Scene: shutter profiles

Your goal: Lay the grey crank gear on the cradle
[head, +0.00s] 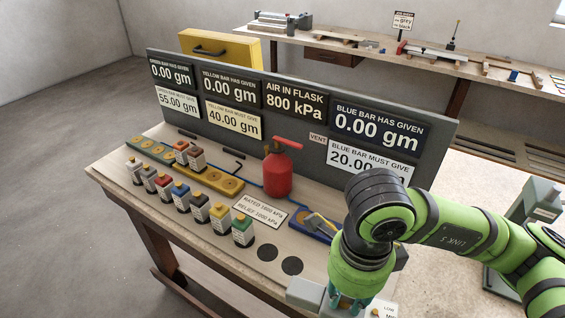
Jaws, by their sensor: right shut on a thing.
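My right gripper (346,300) points down at the bottom edge of the head view, at the near right of the bench. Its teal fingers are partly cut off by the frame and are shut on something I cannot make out. A pale grey block (305,293) shows just left of the fingers; whether they touch it is unclear. I cannot pick out the grey crank gear for sure. No cradle can be told for certain; the back bench (345,46) carries small wooden supports and grey bars near a sign (403,20) with "grey" and "black" on it. My left gripper is not in view.
The near bench (120,178) carries several small coloured-top bottles, a yellow holed strip (205,178), a red flask (278,172) and a blue tray (315,226). A dark display panel (290,118) stands behind them. A yellow case (222,48) stands beyond. Floor at left is clear.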

